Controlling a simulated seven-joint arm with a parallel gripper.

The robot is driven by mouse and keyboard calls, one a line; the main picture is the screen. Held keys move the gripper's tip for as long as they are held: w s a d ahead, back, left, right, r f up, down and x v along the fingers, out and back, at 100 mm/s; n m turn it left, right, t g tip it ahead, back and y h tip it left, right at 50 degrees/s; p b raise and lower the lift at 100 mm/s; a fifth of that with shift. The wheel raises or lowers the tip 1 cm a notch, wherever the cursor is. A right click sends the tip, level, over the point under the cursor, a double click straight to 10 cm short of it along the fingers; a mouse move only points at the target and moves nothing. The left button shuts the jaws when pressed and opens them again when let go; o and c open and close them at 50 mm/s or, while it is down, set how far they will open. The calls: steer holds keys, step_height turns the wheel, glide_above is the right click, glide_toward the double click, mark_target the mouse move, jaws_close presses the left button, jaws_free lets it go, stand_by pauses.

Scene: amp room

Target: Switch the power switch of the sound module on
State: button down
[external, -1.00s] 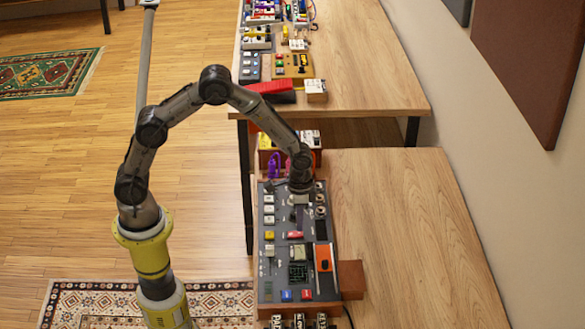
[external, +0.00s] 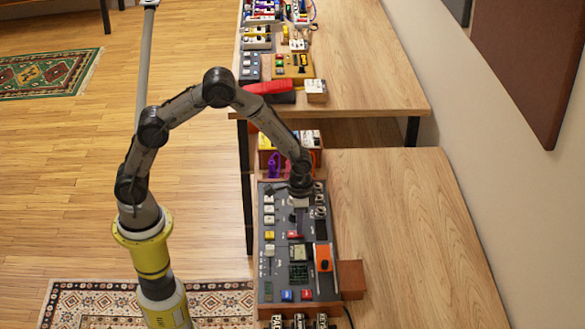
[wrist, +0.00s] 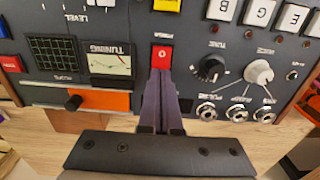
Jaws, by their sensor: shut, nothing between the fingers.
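The sound module (external: 279,262) is a dark grey panel with wooden sides, lying on the wooden table. Its red power switch (wrist: 162,56), marked with a white O, is near the middle of the wrist view; a small red patch on the panel shows it in the external view (external: 295,234). My gripper (wrist: 161,76) is shut and empty. Its purple-grey fingertips are at the switch's near edge and overlap its lower part in the wrist view. I cannot tell whether they touch it. The switch's lower edge is hidden by the fingers.
A tuning meter (wrist: 110,64) and an orange slider (wrist: 100,101) are left of the switch. A black knob (wrist: 211,68), a white knob (wrist: 258,72) and several jacks are to its right. Bare table (external: 400,230) lies right of the module.

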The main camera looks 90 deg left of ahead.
steer(key=shift+f, duration=0.25)
steer(key=shift+r, duration=3.55)
